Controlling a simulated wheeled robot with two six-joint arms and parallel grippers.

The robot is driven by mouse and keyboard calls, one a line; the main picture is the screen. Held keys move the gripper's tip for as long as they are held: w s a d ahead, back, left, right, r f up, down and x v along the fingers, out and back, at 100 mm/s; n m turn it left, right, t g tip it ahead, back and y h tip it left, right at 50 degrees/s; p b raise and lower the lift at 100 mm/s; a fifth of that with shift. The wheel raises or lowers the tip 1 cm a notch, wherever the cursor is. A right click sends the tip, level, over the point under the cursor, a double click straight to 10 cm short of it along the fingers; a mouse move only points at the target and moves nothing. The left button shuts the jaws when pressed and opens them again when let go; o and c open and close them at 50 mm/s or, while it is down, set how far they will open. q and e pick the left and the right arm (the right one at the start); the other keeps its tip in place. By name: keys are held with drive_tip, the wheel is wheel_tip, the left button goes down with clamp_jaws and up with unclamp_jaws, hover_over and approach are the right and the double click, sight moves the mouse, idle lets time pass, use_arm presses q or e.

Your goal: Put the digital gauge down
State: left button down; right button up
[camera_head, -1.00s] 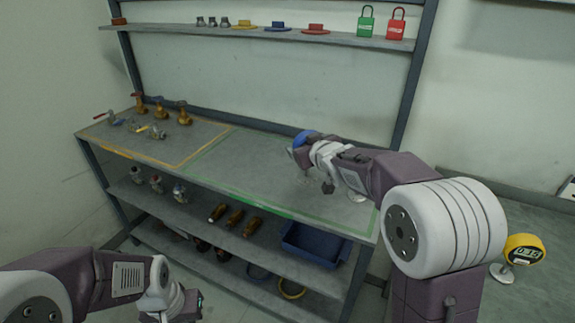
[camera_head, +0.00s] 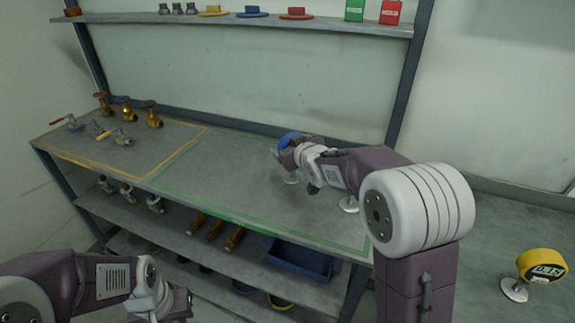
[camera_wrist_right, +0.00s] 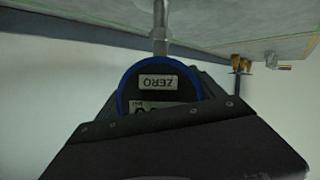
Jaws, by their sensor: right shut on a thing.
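A blue-rimmed digital gauge (camera_head: 289,139) is held by my right gripper (camera_head: 288,152) over the green-outlined part of the workbench. In the right wrist view the gauge's dark face (camera_wrist_right: 157,85) with a ZERO label sits between the jaws. Its metal stem (camera_wrist_right: 160,25) runs toward the bench surface (camera_wrist_right: 235,25). My left gripper (camera_head: 178,305) is low at the left, away from the bench; its fingers are unclear.
Another white foot (camera_head: 349,204) stands on the bench beneath my right arm, its top hidden. A yellow gauge (camera_head: 541,265) stands at the far right. Brass valves (camera_head: 127,113) occupy the orange-outlined area. A blue bin (camera_head: 300,259) sits below. The middle bench is clear.

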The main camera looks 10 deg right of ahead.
wheel_tip(320, 180, down, 4)
drive_tip(key=shift+s+f+b, duration=0.1)
drive_tip(key=shift+s+b, duration=0.05)
drive_tip(key=shift+b, duration=0.45)
drive_tip(key=shift+f, duration=0.2)
drive_tip(key=shift+f, duration=0.2)
drive_tip(key=o, duration=2)
drive_tip(key=shift+r, duration=0.2)
drive_tip(key=shift+s+r, duration=0.1)
drive_tip(key=shift+s, duration=0.1)
drive_tip(key=v, duration=1.1)
drive_tip(key=shift+s, duration=0.3)
